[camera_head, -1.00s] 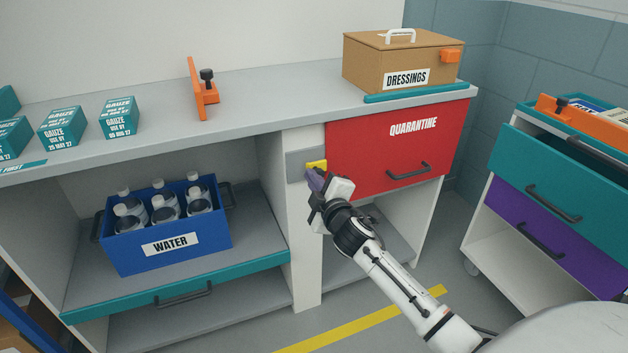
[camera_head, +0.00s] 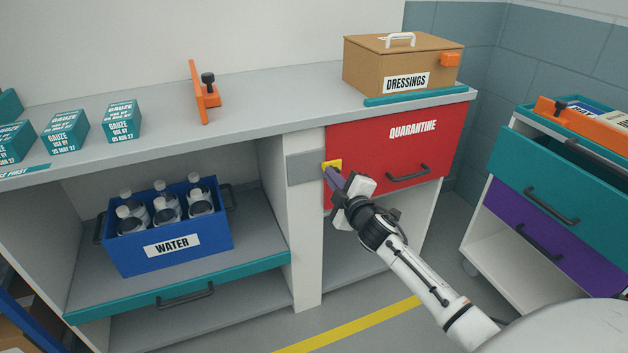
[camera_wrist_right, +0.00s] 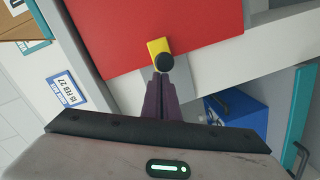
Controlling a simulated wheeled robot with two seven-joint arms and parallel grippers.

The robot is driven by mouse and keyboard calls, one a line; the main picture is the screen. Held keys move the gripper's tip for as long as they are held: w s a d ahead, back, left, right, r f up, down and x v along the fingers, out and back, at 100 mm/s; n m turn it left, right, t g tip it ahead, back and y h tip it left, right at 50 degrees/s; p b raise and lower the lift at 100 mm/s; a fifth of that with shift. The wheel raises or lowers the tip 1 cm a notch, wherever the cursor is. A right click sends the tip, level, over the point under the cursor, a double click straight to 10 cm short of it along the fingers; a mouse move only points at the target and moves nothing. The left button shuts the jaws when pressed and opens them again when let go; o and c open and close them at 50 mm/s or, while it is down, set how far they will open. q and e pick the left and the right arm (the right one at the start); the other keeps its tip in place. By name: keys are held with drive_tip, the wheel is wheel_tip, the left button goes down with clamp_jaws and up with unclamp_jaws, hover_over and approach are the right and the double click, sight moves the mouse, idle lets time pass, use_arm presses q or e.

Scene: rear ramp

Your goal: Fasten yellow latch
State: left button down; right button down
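The yellow latch (camera_head: 334,164) is at the left edge of the red QUARANTINE drawer front (camera_head: 392,150), by a grey plate (camera_head: 303,169) on the cabinet post. In the wrist view the latch (camera_wrist_right: 158,46) lies over the red edge, with a round black knob (camera_wrist_right: 163,63) on it. My right gripper (camera_head: 331,173) has its purple fingers together. In the wrist view the fingertips (camera_wrist_right: 161,77) are right at the knob, which shows beyond them; I see no gap between tips and knob. The fingers partly cover the latch in the head view. My left gripper is not in view.
The drawer has a black handle (camera_head: 408,173) right of my gripper. A DRESSINGS box (camera_head: 425,64) and an orange clamp (camera_head: 203,92) stand on the counter (camera_head: 285,105). A blue WATER crate (camera_head: 205,241) sits at left. A drawer cart (camera_head: 492,233) stands right.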

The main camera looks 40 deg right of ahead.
drive_tip(key=shift+d, duration=0.15)
use_arm(q)
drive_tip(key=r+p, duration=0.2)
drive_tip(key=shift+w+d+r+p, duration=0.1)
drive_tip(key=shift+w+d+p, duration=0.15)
drive_tip(key=shift+p, duration=0.15)
use_arm(e)
drive_tip(key=s+a+r, duration=0.3)
drive_tip(key=s+a, duration=0.3)
drive_tip(key=s, duration=0.3)
drive_tip(key=shift+s+a, duration=0.15)
drive_tip(key=shift+a, duration=0.2)
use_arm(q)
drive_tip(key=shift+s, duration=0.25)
use_arm(e)
drive_tip(key=shift+f, duration=0.1)
